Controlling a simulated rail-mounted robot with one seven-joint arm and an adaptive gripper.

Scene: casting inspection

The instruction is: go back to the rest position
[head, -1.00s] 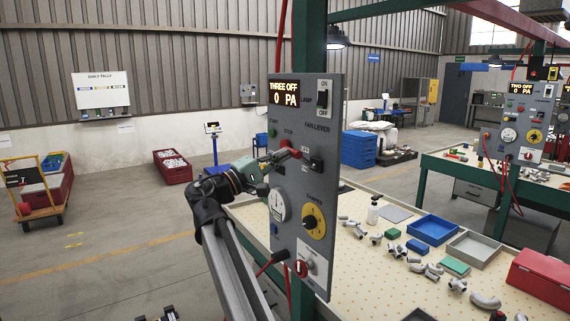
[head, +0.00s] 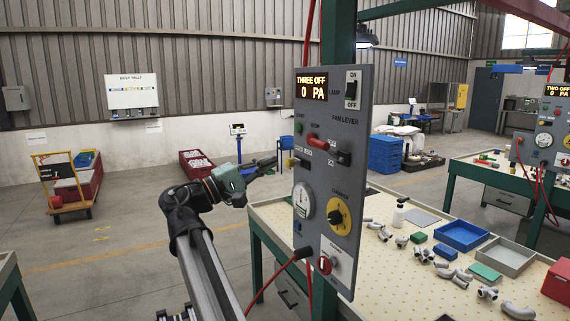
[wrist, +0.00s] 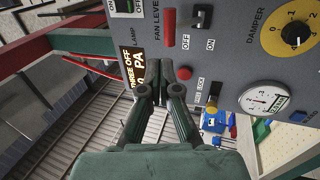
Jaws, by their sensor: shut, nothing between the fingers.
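My gripper (head: 268,164) is shut and empty, held in the air just left of the grey control panel (head: 322,235). In the wrist view its two dark fingers (wrist: 170,74) are together, with the panel beyond them. The panel's red fan lever (head: 318,142) also shows in the wrist view (wrist: 169,27), apart from the fingertips. The panel's display (head: 311,88) reads "THREE OFF 0 PA". My arm reaches up from the bottom of the head view, left of the panel.
A green post (head: 338,45) stands behind the panel. The pegboard-topped bench (head: 385,275) on the right carries pipe fittings, a blue tray (head: 461,235) and a grey tray (head: 505,256). Red cables hang below the panel. The floor left of my arm is open, with a cart (head: 62,190) further back.

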